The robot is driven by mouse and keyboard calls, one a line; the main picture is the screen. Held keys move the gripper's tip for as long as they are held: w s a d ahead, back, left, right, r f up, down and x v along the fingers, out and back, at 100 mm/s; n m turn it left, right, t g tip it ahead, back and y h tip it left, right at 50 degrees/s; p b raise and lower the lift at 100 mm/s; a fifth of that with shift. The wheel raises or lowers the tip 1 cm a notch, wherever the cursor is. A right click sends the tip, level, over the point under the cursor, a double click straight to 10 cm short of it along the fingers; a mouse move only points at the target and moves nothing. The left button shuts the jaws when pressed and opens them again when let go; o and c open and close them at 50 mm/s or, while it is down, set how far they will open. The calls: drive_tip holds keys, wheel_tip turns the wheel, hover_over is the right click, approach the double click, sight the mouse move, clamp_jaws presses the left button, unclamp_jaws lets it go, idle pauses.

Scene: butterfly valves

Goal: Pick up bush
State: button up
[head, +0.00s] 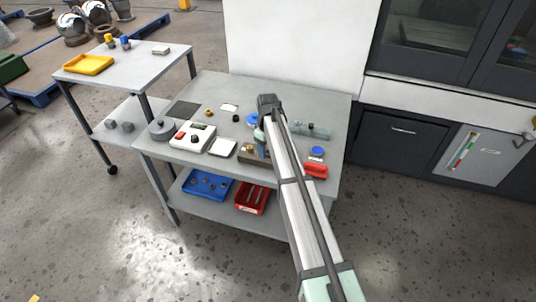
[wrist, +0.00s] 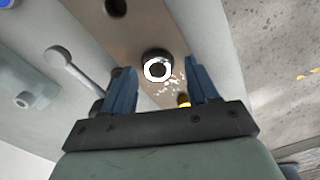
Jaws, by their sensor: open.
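In the wrist view, a short round piece with a dark rim and a bright white ring on its face, which looks like the bush (wrist: 157,54), stands on a brown block (wrist: 150,25). My gripper (wrist: 157,68) is open, with its two blue fingers on either side of this piece. The fingers seem apart from it, with a gap on each side. A small yellow-orange piece (wrist: 183,100) shows near the right finger. In the head view the brown block (head: 248,155) is at the bench's front, and my arm hides most of what is around the gripper.
The grey bench (head: 215,88) also carries a white device (head: 193,138), a grey round part (head: 162,130), a red piece (head: 316,170) and blue discs. A blue bin (head: 207,185) and a red bin (head: 252,198) sit on its lower shelf. A wall panel stands behind.

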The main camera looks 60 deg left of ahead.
drive_tip(key=shift+f, duration=0.45)
drive_tip(key=c, duration=1.1)
